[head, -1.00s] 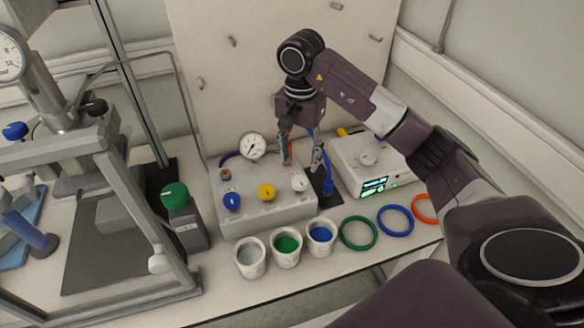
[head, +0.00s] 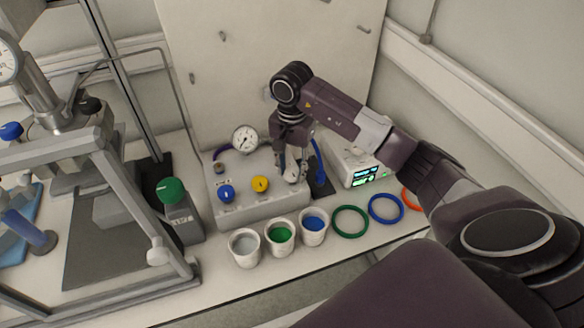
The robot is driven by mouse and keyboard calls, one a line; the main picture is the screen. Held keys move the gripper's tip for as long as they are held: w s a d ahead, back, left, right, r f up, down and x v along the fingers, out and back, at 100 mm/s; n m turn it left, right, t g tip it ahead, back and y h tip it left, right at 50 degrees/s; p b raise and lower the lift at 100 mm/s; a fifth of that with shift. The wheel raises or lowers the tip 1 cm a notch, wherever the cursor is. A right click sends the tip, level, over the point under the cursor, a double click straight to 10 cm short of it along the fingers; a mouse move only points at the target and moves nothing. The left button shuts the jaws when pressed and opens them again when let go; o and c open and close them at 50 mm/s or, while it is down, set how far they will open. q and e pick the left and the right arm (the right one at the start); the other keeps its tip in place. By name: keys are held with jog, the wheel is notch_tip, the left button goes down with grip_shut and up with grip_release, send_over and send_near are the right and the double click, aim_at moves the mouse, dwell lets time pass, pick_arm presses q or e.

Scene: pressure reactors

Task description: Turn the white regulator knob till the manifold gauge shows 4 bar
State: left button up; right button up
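The manifold (head: 262,208) is a pale grey block with a blue knob (head: 226,194), a yellow knob (head: 260,184) and a white regulator knob (head: 291,177) along its front. The round white manifold gauge (head: 244,139) stands at its back; its needle is too small to read surely. My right gripper (head: 292,172) points down over the white knob, one finger on each side, hiding part of it. I cannot tell whether the fingers touch the knob. My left gripper is not in view.
White cups (head: 246,248) with differing contents stand before the manifold. Green (head: 350,221) and blue (head: 386,209) rings lie to their right. A white device with a lit display (head: 366,176) is behind the rings. A metal frame (head: 135,205) and green-knobbed unit (head: 184,217) stand left.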

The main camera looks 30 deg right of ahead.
jog(key=c, duration=0.6)
pick_arm(q)
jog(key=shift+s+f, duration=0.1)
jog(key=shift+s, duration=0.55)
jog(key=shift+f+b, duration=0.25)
jog(key=shift+b, duration=0.05)
pick_arm(e)
jog(key=shift+m, duration=0.4)
jog(key=m+b, duration=0.1)
jog(key=m, duration=0.2)
jog(key=m+b, duration=0.2)
jog(key=m, duration=0.2)
jog(key=shift+m, duration=0.3)
jog(key=m+b, duration=0.1)
jog(key=m, duration=0.4)
jog(key=shift+b, duration=0.35)
pick_arm(q)
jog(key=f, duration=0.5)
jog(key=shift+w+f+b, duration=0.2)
jog(key=shift+b, duration=0.2)
pick_arm(e)
jog(key=m, duration=0.5)
jog(key=shift+r+m, duration=0.15)
jog(key=shift+m, duration=0.15)
jog(key=shift+w, duration=0.1)
